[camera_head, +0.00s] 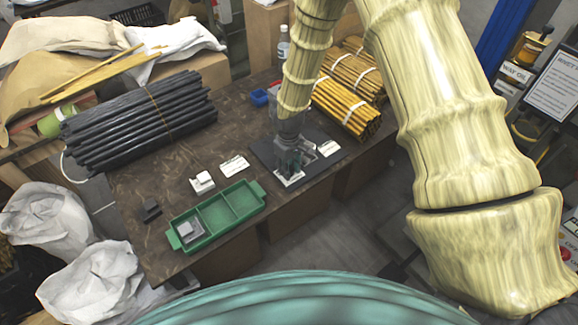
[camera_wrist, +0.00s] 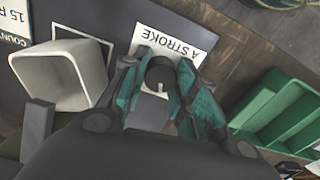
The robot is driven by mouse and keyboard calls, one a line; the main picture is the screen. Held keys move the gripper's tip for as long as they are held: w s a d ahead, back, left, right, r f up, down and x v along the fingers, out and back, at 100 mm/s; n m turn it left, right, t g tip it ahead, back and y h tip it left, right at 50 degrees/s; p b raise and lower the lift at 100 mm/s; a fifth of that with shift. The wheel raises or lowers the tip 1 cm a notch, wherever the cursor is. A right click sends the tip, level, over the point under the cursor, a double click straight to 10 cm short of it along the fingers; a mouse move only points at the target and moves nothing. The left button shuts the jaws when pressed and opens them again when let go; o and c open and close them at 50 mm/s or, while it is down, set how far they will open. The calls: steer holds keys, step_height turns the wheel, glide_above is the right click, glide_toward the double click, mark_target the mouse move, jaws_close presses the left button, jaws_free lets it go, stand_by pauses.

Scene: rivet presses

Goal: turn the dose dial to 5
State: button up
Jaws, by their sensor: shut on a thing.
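The dial (camera_wrist: 159,70) is a dark round knob with a white pointer line that points toward the bottom of the wrist view. It stands by a white label (camera_wrist: 172,38) whose visible text reads "A STROKE". My gripper (camera_wrist: 160,82) has its teal fingers shut on the knob, one on each side. In the head view my gripper (camera_head: 289,158) points down over the dark base plate (camera_head: 264,152) on the table and hides the dial. No dial numbers can be read, and part of the label is covered by the fingers.
A pale square cup (camera_wrist: 60,78) is left of the fingers in the wrist view. A green divided tray (camera_head: 232,203) lies on the table (camera_head: 150,185), with a grey block in it. Black rods (camera_head: 135,120) and yellow rods (camera_head: 345,105) flank the work area.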

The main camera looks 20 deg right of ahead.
steer(key=n, duration=0.4)
steer(key=shift+n+p, duration=0.3)
stand_by(0.3)
steer(key=o, duration=1)
steer(key=shift+r, duration=0.15)
step_height(320, 180, up, 12)
steer(key=shift+f, duration=0.15)
stand_by(0.5)
